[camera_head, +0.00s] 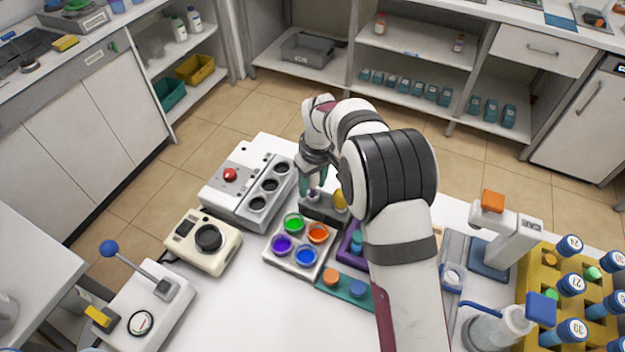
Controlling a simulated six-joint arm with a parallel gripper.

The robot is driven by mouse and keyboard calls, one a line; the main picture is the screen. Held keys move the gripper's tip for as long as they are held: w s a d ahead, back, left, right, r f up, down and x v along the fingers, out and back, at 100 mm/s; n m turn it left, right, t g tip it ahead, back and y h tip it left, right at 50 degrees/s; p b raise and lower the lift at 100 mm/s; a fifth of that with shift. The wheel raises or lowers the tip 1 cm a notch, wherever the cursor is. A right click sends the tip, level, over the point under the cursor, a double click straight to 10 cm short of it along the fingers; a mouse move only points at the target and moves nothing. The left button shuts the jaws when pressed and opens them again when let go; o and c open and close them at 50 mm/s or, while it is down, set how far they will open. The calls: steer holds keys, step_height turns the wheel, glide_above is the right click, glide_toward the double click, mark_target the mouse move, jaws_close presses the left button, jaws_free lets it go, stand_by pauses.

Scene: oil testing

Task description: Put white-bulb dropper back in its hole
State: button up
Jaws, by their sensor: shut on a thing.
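My gripper (312,187) points down over the left part of a small dark dropper holder (326,213). Its teal fingers are shut on the white-bulb dropper (313,195), of which only a small pale part shows between and below the fingertips. A yellow-bulb dropper (340,200) stands in the right part of the holder, partly behind my arm. The holes and the dropper's lower end are hard to make out, so I cannot tell how deep the held dropper sits.
In front of the holder is a white tray (271,256) with green, orange, purple and blue cups. A grey box with a red button (230,174) stands left. A purple holder (345,250) and a teal strip (344,287) lie close to my arm. The front left-centre table is clear.

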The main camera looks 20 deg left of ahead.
steer(key=shift+f, duration=0.6)
